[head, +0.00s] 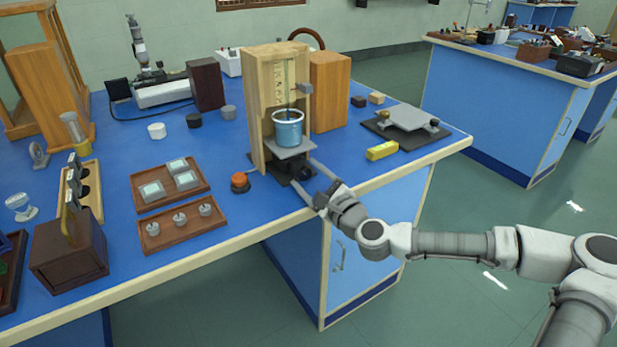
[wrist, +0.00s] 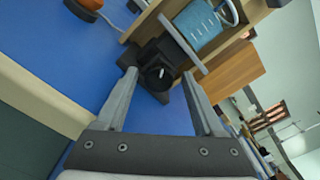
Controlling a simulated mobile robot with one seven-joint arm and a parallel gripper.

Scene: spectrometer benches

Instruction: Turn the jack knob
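The jack (head: 283,166) is a small dark stand with a light grey top plate (head: 291,149), at the front of an open wooden frame. Its black round knob (wrist: 158,77) with a white mark shows in the wrist view, facing me. A blue beaker (head: 288,128) with liquid stands on the plate; it also shows in the wrist view (wrist: 204,26). My gripper (wrist: 160,74) is open, its two fingers on either side of the knob with a gap to each. I cannot tell whether the fingertips reach past the knob's face.
The wooden frame (head: 262,109) rises around the beaker. An orange-topped round object (head: 240,181) stands left of the jack, and a yellow block (head: 382,151) lies to the right. Trays with small parts (head: 179,228) are further left. The bench's front edge runs below my gripper.

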